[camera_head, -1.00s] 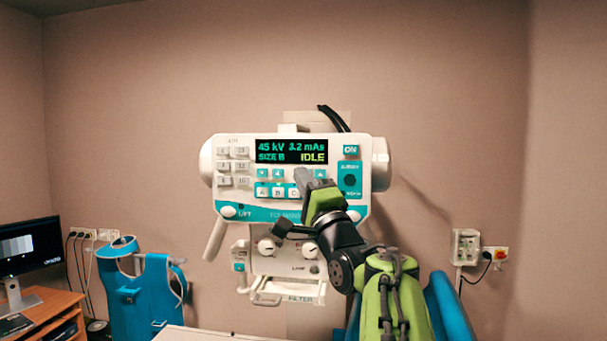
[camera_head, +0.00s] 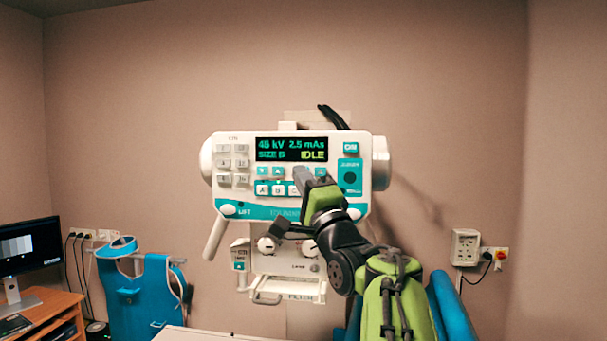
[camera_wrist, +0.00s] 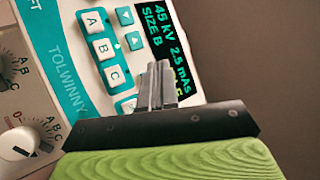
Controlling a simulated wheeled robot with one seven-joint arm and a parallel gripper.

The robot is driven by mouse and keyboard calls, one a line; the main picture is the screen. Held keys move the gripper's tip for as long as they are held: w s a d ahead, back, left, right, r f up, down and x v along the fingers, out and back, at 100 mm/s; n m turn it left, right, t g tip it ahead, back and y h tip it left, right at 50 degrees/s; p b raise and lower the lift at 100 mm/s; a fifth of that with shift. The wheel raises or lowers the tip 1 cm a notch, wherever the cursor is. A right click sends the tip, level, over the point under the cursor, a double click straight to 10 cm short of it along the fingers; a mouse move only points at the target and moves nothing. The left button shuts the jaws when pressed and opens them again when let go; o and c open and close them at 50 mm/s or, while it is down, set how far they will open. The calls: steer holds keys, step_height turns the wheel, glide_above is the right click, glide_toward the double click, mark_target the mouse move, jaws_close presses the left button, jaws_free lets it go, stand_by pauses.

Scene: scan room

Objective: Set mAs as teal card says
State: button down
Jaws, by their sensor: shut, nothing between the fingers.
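The X-ray console (camera_head: 228,192) is a white and teal panel on the far wall. Its dark display (camera_head: 291,150) reads 45 kV, 2.5 mAs, SIZE B, IDLE; the wrist view also shows the display (camera_wrist: 166,40) at a tilt. The left pair of arrow buttons (camera_head: 270,171) is in plain view. The right pair, below the mAs reading, is partly hidden by my gripper (camera_head: 300,175). My gripper is shut and empty, with its fingertips (camera_wrist: 158,75) at the panel just below the display. Whether they touch a button I cannot tell. I can make out no teal card.
Lettered size buttons (camera_wrist: 102,47) sit beside the fingers, and knobs (camera_wrist: 22,146) are lower on the unit. A handle (camera_head: 215,240) hangs at its left. A blue apron (camera_head: 145,295) and a desk with a monitor (camera_head: 30,247) stand left. A wall box (camera_head: 465,246) is at right.

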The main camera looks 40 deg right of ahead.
steer(key=s+a+b, duration=0.1)
steer(key=a, duration=0.1)
steer(key=s+a+b, duration=0.1)
steer(key=s+a, duration=0.1)
stand_by(0.3)
stand_by(2.3)
